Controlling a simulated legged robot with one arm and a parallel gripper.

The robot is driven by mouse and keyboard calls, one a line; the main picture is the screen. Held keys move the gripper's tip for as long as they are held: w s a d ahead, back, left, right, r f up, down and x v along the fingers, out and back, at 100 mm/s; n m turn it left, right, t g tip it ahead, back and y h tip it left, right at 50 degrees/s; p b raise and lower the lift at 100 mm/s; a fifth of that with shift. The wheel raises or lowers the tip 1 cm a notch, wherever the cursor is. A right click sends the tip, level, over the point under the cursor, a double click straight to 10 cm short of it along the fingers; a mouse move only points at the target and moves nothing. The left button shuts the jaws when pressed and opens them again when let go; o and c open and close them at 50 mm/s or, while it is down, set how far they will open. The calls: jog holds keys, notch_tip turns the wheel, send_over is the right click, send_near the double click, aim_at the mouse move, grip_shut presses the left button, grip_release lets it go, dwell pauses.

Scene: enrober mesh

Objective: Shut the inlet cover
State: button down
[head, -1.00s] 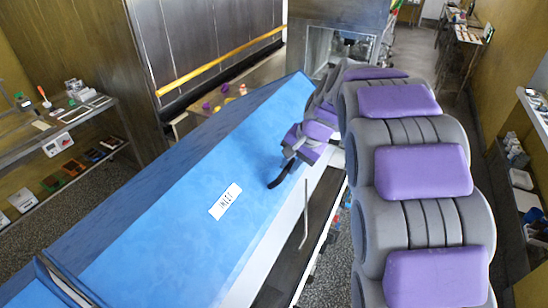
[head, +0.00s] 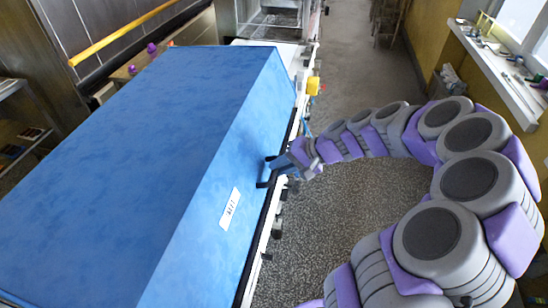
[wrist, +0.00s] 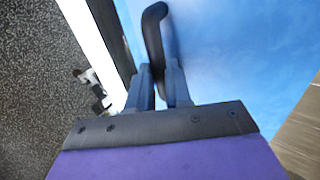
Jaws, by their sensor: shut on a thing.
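The inlet cover (head: 130,130) is a large blue lid with a white label (head: 230,209) on its sloping side. It lies low along the machine, its lower edge beside a dark strip and white rail; I cannot tell whether a thin gap is left. A black bar handle (wrist: 153,30) sits near that edge. My gripper (head: 274,170) reaches it from the right. In the wrist view, the two fingers of my gripper (wrist: 158,78) are shut on the handle, close to the blue surface. The fingers hide part of the handle.
A yellow box (head: 313,86) with a red part stands on the machine's far right edge. Speckled floor (head: 330,225) lies open right of the machine, under my arm. A windowsill shelf (head: 495,65) with small items runs along the right wall. A yellow rail (head: 120,35) crosses the cabinet at upper left.

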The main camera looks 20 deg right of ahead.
notch_tip(320, 180, down, 6)
jog(key=s+b, duration=0.1)
jog(key=b, duration=0.1)
jog(key=shift+f, duration=0.25)
jog(key=shift+s+d, duration=0.1)
jog(key=shift+d, duration=0.05)
jog(key=c, duration=1.3)
grip_release()
jog(key=shift+d, duration=0.1)
jog(key=shift+o, duration=1.2)
jog(key=shift+d, duration=0.25)
jog(key=shift+r, duration=0.1)
jog(key=shift+w, duration=0.2)
jog(key=shift+r, duration=0.1)
